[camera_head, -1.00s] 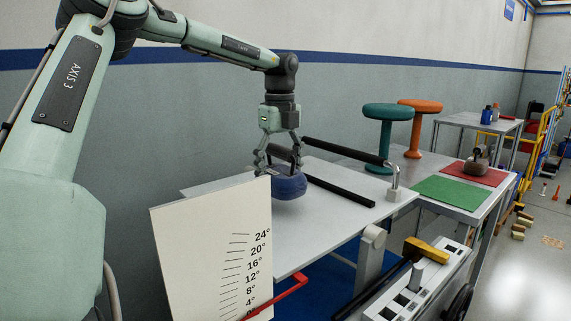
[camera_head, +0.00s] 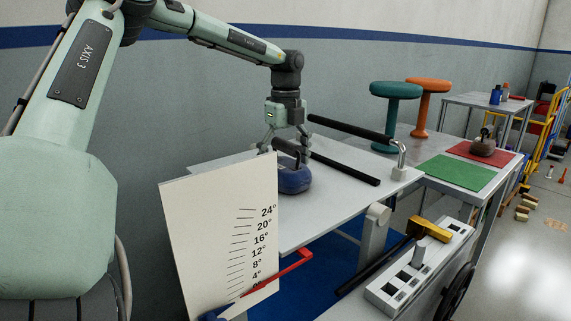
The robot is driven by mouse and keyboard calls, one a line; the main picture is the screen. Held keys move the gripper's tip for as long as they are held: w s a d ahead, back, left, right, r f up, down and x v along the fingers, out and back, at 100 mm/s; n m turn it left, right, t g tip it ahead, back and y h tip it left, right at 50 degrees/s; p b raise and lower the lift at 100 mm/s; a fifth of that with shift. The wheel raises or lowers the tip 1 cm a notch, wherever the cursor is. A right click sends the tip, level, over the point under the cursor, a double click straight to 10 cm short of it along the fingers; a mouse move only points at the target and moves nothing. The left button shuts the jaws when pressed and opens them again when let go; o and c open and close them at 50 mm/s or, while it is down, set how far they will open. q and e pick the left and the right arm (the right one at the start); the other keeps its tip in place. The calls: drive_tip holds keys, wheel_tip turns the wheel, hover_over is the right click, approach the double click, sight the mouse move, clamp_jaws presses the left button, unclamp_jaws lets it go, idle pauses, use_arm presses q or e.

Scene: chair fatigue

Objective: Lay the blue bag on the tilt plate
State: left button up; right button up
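The blue bag (camera_head: 295,181) is low over the upper left part of the pale tilt plate (camera_head: 338,205) and looks to be touching it. My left gripper (camera_head: 286,154) points down from above, with its fingers around the top of the bag. My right gripper is out of view.
Two black bars (camera_head: 350,129) run along the plate near the bag. Teal and orange stools (camera_head: 396,90) stand behind, by green and red mats (camera_head: 455,172).

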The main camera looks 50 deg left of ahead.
sight(286, 141)
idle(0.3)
use_arm(q)
drive_tip(key=shift+r, duration=0.15)
wheel_tip(286, 141, up, 11)
drive_tip(key=shift+f, duration=0.2)
drive_tip(key=shift+r, duration=0.5)
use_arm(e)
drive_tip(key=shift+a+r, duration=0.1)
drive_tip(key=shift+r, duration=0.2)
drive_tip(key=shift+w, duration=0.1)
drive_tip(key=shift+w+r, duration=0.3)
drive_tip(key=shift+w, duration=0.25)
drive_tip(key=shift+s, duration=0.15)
